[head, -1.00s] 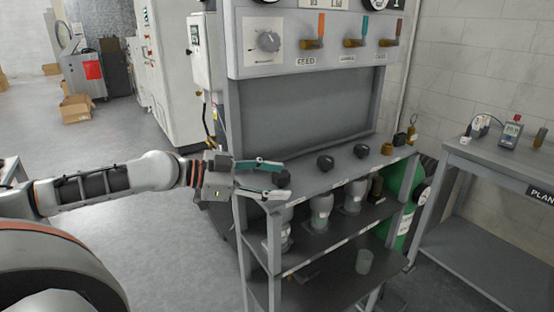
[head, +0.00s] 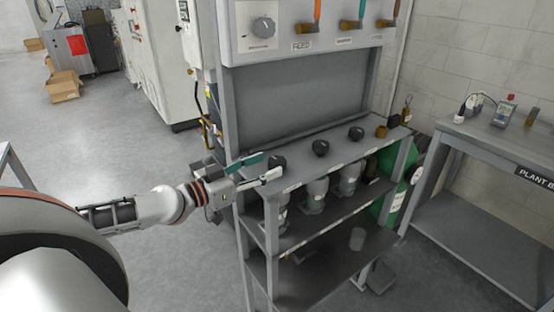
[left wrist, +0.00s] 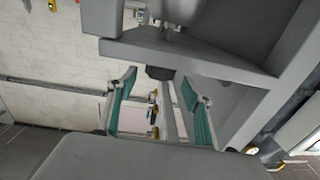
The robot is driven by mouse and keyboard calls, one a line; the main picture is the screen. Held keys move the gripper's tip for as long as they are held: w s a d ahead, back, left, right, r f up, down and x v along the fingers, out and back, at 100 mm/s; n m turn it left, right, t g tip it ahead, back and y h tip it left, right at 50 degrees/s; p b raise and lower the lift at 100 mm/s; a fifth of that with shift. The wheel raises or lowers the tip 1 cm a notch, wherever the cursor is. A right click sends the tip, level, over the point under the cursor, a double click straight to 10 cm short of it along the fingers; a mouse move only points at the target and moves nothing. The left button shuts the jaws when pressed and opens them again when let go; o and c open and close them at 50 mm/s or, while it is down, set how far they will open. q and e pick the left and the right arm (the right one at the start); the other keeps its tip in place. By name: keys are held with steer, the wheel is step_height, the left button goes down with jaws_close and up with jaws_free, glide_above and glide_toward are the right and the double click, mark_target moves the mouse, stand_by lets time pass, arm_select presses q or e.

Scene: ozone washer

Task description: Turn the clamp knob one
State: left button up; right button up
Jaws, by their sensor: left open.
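Three black clamp knobs stand in a row on the top shelf of the grey bench. The leftmost knob (head: 277,163) is nearest my left gripper; the middle knob (head: 320,148) and right knob (head: 356,133) are further along. My left gripper (head: 264,167) is open at the shelf's left end, with its teal-padded fingertips just short of the leftmost knob and nothing between them. In the left wrist view a dark knob (left wrist: 160,72) shows beyond the open fingers (left wrist: 158,80), roughly midway between them. My right gripper is out of view.
Grey cylinders (head: 315,192) stand on the shelf below the knobs. A panel with a dial (head: 263,27) and coloured levers rises behind. A second grey table (head: 480,150) stands at the right.

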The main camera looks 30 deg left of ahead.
mark_target(269, 164)
arm_select(q)
steer(key=shift+p+x, duration=0.7)
steer(key=shift+x, duration=1.6)
steer(key=c, duration=1.1)
